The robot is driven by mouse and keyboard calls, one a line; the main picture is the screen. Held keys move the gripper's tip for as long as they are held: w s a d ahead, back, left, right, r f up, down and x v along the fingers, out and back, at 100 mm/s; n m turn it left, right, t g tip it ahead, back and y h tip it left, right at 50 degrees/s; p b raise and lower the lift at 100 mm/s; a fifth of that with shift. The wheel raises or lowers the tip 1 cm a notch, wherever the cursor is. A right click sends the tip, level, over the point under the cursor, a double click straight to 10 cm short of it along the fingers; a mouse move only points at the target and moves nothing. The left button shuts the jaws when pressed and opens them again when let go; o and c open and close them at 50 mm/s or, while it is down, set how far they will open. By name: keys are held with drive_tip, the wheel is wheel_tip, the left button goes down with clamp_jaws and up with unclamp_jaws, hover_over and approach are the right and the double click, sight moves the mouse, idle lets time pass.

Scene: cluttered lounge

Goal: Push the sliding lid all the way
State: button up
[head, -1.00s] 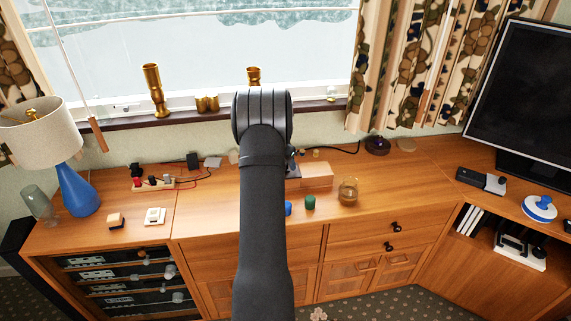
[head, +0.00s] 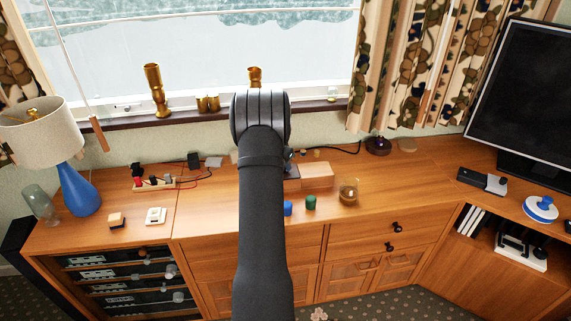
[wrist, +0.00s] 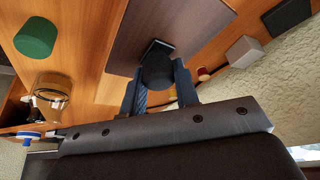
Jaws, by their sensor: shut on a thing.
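The sliding lid (wrist: 150,28) is a flat dark brown panel in the wrist view, with a black knob (wrist: 157,66) standing on it. My gripper (wrist: 158,82) is shut on this knob, one finger on each side.
A green cylinder (head: 311,202), a blue cylinder (head: 288,208) and a glass jar (head: 348,191) stand in front of the box. A black puck-like device (head: 378,146) is behind to the right.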

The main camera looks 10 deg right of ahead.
drive_tip(key=o, duration=1)
drive_tip(key=v, duration=1.7)
drive_tip(key=shift+r, duration=0.15)
drive_tip(key=x, duration=1.7)
drive_tip(key=shift+d+f, duration=0.15)
drive_tip(key=shift+f, duration=0.1)
drive_tip(key=shift+d, duration=0.3)
